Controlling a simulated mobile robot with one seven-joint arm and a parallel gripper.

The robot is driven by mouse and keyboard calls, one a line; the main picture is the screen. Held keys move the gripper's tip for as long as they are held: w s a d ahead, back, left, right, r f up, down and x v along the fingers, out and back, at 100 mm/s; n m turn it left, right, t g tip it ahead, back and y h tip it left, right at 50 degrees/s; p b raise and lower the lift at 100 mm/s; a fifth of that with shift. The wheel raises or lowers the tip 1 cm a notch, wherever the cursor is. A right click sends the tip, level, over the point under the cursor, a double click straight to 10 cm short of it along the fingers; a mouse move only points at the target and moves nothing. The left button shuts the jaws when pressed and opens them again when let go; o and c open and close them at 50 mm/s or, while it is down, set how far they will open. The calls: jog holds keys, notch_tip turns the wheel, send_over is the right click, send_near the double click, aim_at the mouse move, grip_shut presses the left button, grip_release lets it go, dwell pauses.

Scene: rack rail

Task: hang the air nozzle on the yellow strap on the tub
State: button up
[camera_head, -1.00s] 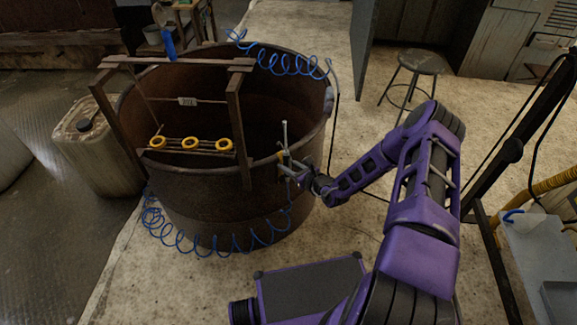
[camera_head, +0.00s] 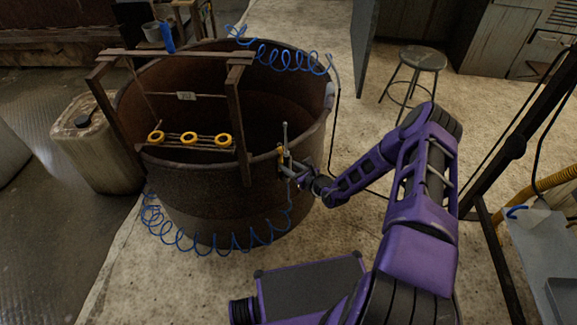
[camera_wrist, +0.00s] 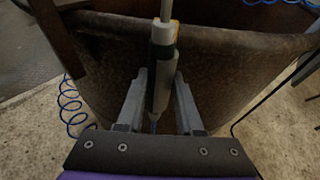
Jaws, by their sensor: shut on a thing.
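The air nozzle (camera_head: 285,133) stands roughly upright in my gripper (camera_head: 289,169), at the near right side of the rusty tub (camera_head: 205,203). In the wrist view the nozzle (camera_wrist: 162,68) has a pale tip and a dark-and-grey body, between the two fingers of my gripper (camera_wrist: 160,95). The nozzle's tip rises above the tub's rim. A small yellow patch (camera_head: 280,155) shows beside the nozzle at the rim; I cannot tell whether it is the yellow strap or part of the nozzle. Whether the nozzle touches the tub is unclear.
A wooden frame (camera_head: 237,120) with three yellow rings (camera_head: 189,139) stands over the tub. A blue coiled hose (camera_head: 215,243) loops around the tub's front. A dirty canister (camera_head: 98,155) is at left, a stool (camera_head: 423,60) at back right. Floor right of the tub is mostly clear.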

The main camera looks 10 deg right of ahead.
jog(key=shift+f, duration=0.1)
jog(key=shift+f+b, duration=0.5)
jog(key=shift+f, duration=0.15)
jog(key=o, duration=1)
jog(key=p+v, duration=0.2)
jog(key=v, duration=1.5)
jog(key=shift+s+p, duration=0.15)
jog(key=shift+p, duration=0.15)
jog(key=shift+r, duration=0.1)
